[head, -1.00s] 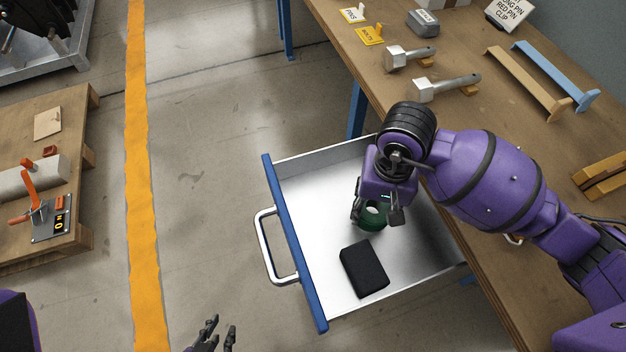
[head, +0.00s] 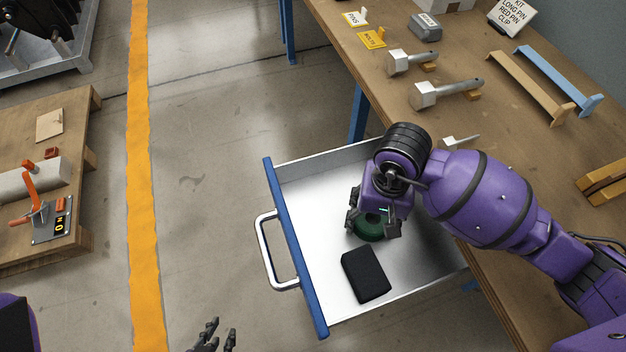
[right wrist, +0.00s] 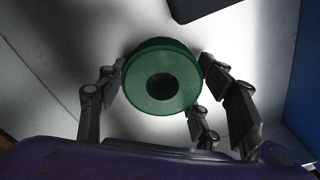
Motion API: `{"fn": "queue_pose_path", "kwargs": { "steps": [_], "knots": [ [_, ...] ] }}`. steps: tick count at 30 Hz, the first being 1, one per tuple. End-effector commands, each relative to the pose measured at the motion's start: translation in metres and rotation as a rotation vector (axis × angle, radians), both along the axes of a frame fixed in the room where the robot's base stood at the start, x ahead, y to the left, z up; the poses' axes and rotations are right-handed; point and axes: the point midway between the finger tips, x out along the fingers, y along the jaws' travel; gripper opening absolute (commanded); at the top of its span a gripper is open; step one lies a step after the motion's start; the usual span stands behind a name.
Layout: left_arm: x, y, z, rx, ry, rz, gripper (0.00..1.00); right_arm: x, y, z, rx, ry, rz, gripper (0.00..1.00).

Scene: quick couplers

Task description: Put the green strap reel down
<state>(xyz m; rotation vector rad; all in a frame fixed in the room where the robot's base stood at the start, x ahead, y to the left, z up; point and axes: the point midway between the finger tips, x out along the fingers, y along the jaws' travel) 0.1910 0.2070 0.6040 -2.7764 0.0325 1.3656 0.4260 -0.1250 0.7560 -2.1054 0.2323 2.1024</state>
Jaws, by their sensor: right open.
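The green strap reel (head: 369,228) is a round green disc with a dark centre hole. It sits inside the open drawer (head: 325,195), on or very near its metal floor. In the right wrist view the reel (right wrist: 160,78) lies between the spread fingers of my right gripper (right wrist: 163,95). My right gripper (head: 373,224) is open around the reel in the head view and hides part of it. My left gripper (head: 217,337) shows at the bottom edge, open and empty, away from the drawer.
A black block (head: 365,274) lies in the drawer near the reel. The drawer has a blue front (head: 296,250) and a pale handle (head: 266,250). The workbench (head: 395,85) on the right bears metal couplers, signs and brackets. A wooden pallet table (head: 75,125) stands at the left.

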Motion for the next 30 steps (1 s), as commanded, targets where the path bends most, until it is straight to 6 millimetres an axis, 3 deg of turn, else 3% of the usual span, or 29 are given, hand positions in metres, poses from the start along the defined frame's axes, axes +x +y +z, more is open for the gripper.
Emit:
{"fn": "queue_pose_path", "kwargs": {
  "steps": [7,15,21,30],
  "knots": [
    [0.002,0.0,0.004,-0.001,-0.004,0.001,0.21,0.001,0.0,0.017,0.0,-0.004,0.0,0.6],
    [0.001,0.0,0.004,-0.001,-0.002,0.002,0.21,0.001,0.0,0.076,0.0,-0.005,0.002,0.6],
    [0.0,0.0,0.004,-0.001,0.0,0.002,0.21,0.001,0.0,0.109,0.001,-0.002,0.0,0.6],
    [-0.001,0.0,0.004,0.0,0.001,0.002,0.21,-0.001,0.0,0.123,0.0,0.001,0.0,0.6]
  ]
}}
